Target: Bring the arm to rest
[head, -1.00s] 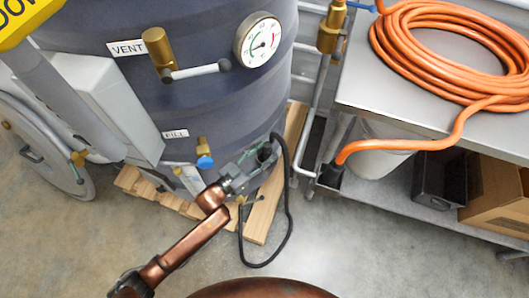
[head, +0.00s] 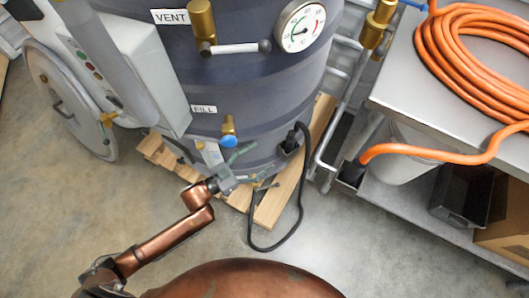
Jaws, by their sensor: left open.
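My left arm comes in from the lower left in copper color. Its left gripper (head: 250,166) is open and empty, in front of the lower side of the dark grey hopper (head: 270,100). A black cable (head: 300,205) is plugged into the hopper's lower right side, just right of the gripper, and loops down to the floor. The gripper is apart from the plug (head: 291,142). My right gripper is not in view.
The hopper stands on a wooden pallet (head: 285,198). It has a gauge (head: 300,25), a vent lever (head: 235,48) and a blue-knobbed fill valve (head: 229,140). A steel cart (head: 430,92) with a coiled orange hose (head: 450,60) stands right. Floor in front is clear.

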